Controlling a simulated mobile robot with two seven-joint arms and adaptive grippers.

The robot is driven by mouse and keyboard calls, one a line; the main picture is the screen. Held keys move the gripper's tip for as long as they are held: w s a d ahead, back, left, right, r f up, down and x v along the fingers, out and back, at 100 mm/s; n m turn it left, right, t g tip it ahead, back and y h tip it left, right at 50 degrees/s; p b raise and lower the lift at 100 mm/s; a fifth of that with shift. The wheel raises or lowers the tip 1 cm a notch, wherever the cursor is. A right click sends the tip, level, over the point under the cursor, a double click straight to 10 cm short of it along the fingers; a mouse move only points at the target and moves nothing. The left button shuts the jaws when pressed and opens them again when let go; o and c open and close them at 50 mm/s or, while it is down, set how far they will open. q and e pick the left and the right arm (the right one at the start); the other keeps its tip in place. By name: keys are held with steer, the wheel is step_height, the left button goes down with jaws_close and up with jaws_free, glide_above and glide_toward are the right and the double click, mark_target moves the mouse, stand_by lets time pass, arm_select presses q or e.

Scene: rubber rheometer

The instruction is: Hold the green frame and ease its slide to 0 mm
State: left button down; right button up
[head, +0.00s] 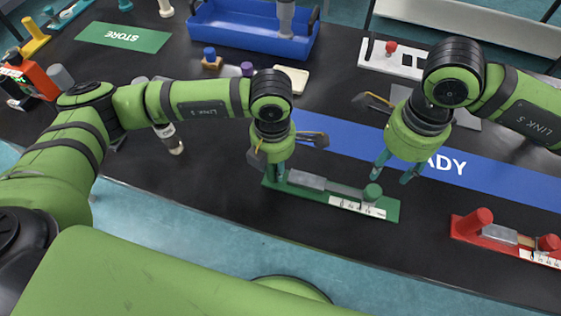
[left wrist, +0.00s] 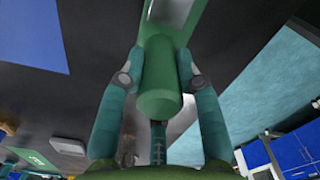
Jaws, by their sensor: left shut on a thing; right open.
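The green frame (head: 332,195) lies on the black table, with a grey slide block (head: 308,180) on a rail and a white scale (head: 357,207) along its front right edge. A short green knob (head: 372,193) stands at its right end. My left gripper (head: 278,170) is shut on the post at the frame's left end. My right gripper (head: 396,173) is open and empty, above and just right of the green knob. The scale's reading is too small to tell.
A red frame (head: 470,232) of similar build lies at the right. A blue READY strip (head: 490,182) runs behind the green frame. A blue bin (head: 235,32), a green STORE mat (head: 122,37) and a white panel (head: 395,62) stand farther back. The table's front edge is close to the frame.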

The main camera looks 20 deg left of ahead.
mark_target(375, 190)
step_height(375, 190, down, 10)
steer(key=m, duration=1)
steer(key=shift+m, duration=0.3)
stand_by(0.3)
jaws_close()
